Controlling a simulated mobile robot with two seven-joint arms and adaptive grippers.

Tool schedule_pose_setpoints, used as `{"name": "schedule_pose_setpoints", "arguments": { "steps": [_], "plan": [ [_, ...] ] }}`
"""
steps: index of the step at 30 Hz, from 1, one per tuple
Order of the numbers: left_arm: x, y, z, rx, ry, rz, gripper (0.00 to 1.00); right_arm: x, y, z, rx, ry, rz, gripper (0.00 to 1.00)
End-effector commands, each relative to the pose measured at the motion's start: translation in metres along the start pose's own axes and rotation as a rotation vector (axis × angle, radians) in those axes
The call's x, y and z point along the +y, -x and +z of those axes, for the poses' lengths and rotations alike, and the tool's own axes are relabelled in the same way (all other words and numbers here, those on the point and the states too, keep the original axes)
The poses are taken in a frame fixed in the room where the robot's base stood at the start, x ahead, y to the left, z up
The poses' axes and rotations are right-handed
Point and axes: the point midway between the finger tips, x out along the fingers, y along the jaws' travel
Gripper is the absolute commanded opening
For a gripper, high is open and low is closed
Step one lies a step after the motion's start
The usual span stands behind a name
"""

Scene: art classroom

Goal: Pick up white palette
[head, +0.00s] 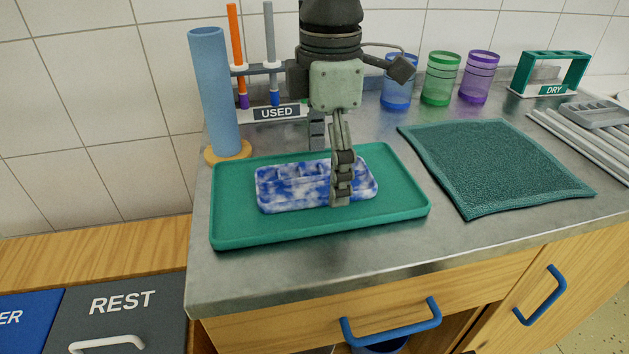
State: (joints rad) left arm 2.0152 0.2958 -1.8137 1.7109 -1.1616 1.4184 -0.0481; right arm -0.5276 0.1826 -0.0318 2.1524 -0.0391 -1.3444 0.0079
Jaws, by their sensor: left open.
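The white palette (290,190), heavily smeared with blue paint, lies flat on a green tray (232,228) on the metal counter. My left gripper (329,172) points down over the right half of the palette, with its jaws open. One finger shows in front and covers part of the palette near its front edge. The other finger is behind, at the palette's far side, its tip partly hidden. I cannot tell whether either finger touches the palette. My right gripper is out of view.
A blue cylinder (214,95) stands left of the tray, near the USED holder (277,112) with two upright tools. Blue, green (441,80) and purple cups stand behind. A green cloth (495,165) lies right. A ridged rack (585,145) holds a grey piece by the DRY stand (552,72).

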Motion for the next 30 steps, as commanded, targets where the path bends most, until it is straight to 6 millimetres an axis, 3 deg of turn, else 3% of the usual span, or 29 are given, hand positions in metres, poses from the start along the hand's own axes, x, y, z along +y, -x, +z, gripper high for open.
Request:
{"name": "schedule_pose_setpoints", "arguments": {
  "steps": [7,20,30],
  "plan": [
    [-0.0002,-0.0018,0.0003,-0.001,-0.001,0.000,0.95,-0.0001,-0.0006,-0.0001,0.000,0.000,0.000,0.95],
    [-0.0002,-0.0015,0.0003,-0.001,-0.001,0.000,0.41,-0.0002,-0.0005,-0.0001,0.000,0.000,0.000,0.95],
    [0.0002,0.0024,0.0004,-0.001,0.000,0.001,0.41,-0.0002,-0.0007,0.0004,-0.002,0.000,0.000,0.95]
  ]
}}
